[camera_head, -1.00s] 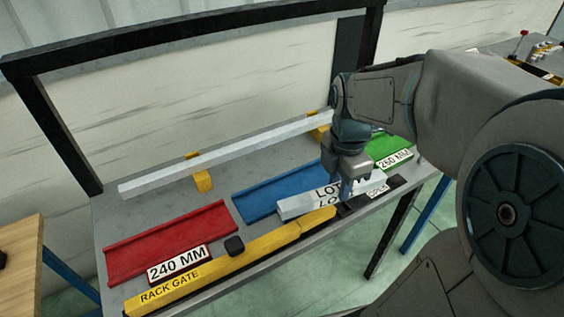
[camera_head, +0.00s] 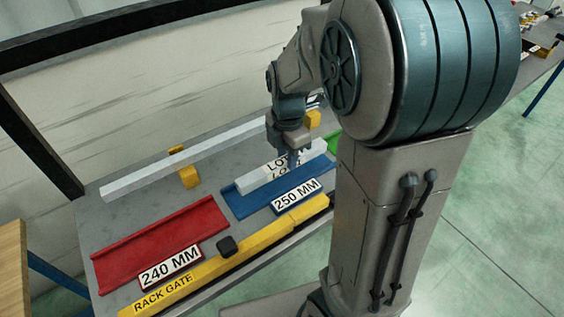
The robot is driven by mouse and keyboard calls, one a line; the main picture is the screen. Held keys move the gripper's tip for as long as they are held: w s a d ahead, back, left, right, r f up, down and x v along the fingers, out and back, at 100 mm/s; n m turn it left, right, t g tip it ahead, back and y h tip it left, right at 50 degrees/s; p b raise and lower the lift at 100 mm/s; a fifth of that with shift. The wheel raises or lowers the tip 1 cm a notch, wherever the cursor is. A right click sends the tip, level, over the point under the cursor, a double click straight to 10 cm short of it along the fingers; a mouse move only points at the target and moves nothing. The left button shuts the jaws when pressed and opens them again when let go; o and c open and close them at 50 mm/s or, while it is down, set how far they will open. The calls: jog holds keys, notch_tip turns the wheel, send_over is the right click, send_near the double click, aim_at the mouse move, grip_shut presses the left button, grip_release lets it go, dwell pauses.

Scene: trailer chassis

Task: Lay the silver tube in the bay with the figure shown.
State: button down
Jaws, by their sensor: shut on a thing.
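The silver tube (camera_head: 252,181), short and pale with a white label partly reading "LOT", is held in my gripper (camera_head: 292,159). My gripper is shut on it from above, and its fingers hide part of the label. The tube lies lengthwise over the back part of the blue bay (camera_head: 245,206), whose sign (camera_head: 297,196) reads "250 MM". I cannot tell whether it touches the bay floor. The red bay (camera_head: 160,243), signed "240 MM" (camera_head: 170,267), is empty at the left. The green bay (camera_head: 333,143) is mostly hidden behind my arm.
A long pale bar (camera_head: 175,162) rests on yellow blocks (camera_head: 189,177) behind the bays. A yellow bar marked "RACK GATE" (camera_head: 185,284) runs along the front edge, with a black knob (camera_head: 226,246) beside it. A dark frame (camera_head: 90,52) stands at the back.

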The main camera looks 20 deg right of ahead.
aim_at(283, 166)
jog(key=shift+w+a+f, duration=0.35)
jog(key=shift+w, duration=0.1)
jog(key=shift+f, duration=1.95)
jog(key=shift+f, duration=0.15)
jog(key=shift+f, duration=0.1)
jog(key=c, duration=1.1)
grip_release()
jog(key=shift+r, duration=0.2)
